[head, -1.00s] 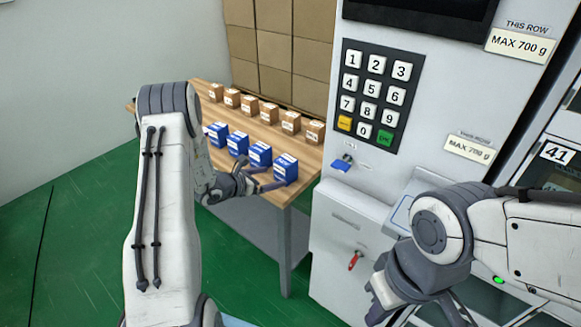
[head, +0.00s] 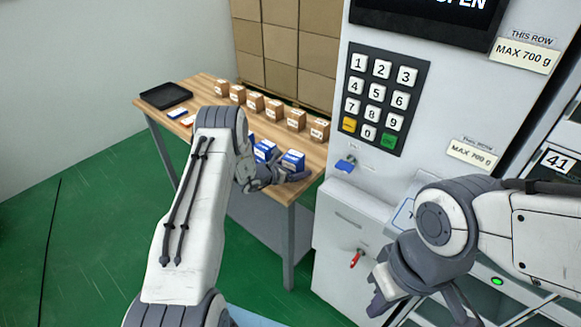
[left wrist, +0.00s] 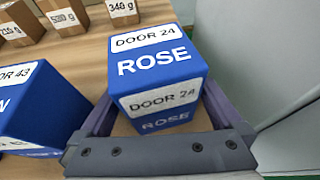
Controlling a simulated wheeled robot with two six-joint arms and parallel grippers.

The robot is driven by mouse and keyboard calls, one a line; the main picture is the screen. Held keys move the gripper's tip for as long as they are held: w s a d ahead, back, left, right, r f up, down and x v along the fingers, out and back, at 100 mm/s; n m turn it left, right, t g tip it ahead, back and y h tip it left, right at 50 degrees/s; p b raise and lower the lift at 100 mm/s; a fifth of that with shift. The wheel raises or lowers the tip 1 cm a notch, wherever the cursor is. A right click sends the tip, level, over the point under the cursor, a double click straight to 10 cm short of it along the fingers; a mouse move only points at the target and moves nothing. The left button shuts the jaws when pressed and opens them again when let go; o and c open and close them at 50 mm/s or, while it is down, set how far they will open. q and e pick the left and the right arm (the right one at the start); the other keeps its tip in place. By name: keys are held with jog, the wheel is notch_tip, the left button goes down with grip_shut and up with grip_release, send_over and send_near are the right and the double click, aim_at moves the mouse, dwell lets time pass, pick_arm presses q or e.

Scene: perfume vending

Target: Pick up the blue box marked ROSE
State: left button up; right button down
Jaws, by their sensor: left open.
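The blue box marked ROSE and DOOR 24 (left wrist: 155,58) stands upright on the wooden table (left wrist: 85,65). In the head view it appears to be the rightmost blue box (head: 293,158), near the table's front right corner. My left gripper (head: 280,180) is low at this box. In the left wrist view its open fingers lie on either side of the box's near part; whether either finger touches it I cannot tell. My right gripper (head: 418,300) hangs in front of the machine, partly cut off at the bottom of the view, so its opening is unclear.
A blue box marked DOOR 43 (left wrist: 35,110) stands close to the left of ROSE. A row of brown weight-marked boxes (head: 273,109) stands behind. A black tray (head: 166,95) lies at the table's far left. The vending machine (head: 335,225) rises close at the right.

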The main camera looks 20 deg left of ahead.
pick_arm(q)
jog(key=shift+c, duration=0.3)
jog(key=c, duration=1.3)
jog(key=shift+r, duration=0.1)
jog(key=shift+c, duration=0.2)
